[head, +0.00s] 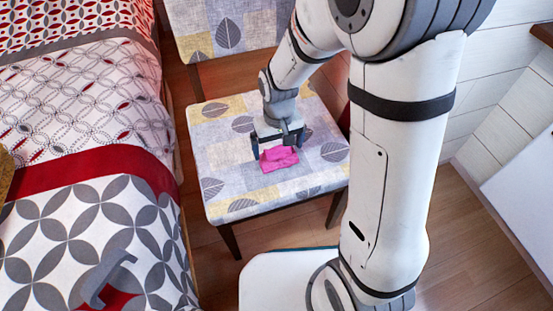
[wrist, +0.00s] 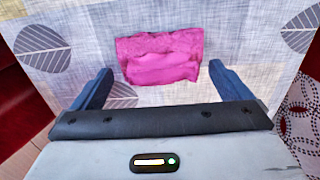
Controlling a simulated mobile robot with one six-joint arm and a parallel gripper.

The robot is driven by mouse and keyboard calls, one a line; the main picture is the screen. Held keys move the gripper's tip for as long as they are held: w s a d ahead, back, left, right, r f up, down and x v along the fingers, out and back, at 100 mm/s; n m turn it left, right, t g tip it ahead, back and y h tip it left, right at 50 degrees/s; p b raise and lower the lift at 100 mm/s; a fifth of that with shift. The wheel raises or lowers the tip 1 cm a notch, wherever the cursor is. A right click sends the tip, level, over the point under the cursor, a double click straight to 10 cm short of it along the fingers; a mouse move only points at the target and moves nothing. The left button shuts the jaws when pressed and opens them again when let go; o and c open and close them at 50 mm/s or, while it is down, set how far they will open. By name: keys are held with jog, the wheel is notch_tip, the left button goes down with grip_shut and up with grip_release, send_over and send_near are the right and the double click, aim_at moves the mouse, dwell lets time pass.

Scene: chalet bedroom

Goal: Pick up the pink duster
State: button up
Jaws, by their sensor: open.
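The pink duster (head: 279,158) is a folded, crumpled cloth lying on the seat of the patterned chair (head: 230,180). It shows whole in the wrist view (wrist: 160,58), ahead of and between the fingers. My gripper (head: 270,148) points down over the seat, right at the duster in the head view. In the wrist view my gripper (wrist: 160,82) is open, one finger on each side, with nothing held. The duster's near edge is close to the line between the fingertips. I cannot tell how high the fingertips are above the seat.
A bed (head: 80,130) with a grey, white and red cover stands close on the left. The chair's backrest (head: 228,28) rises behind the seat. A white panel (head: 520,195) is at the far right. Wooden floor (head: 460,255) is free at the lower right.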

aim_at(278, 147)
jog(key=shift+f, duration=0.75)
jog(key=shift+r, duration=0.1)
jog(key=c, duration=1.1)
notch_tip(278, 147, up, 10)
jog(key=p, duration=0.4)
jog(key=shift+p, duration=0.35)
jog(key=w+d+f+m, duration=0.3)
jog(key=w+d, duration=0.9)
jog(key=d, duration=0.1)
jog(key=s+r+p, duration=0.1)
jog(key=r+p, duration=0.5)
jog(key=p, duration=0.4)
jog(key=s+r+p, duration=0.1)
jog(key=r+p, duration=0.6)
jog(key=p, duration=0.3)
jog(key=s+r+p, duration=0.1)
jog(key=r+p, duration=0.5)
jog(key=p, duration=0.4)
jog(key=shift+a+r, duration=0.15)
jog(key=shift+a, duration=0.2)
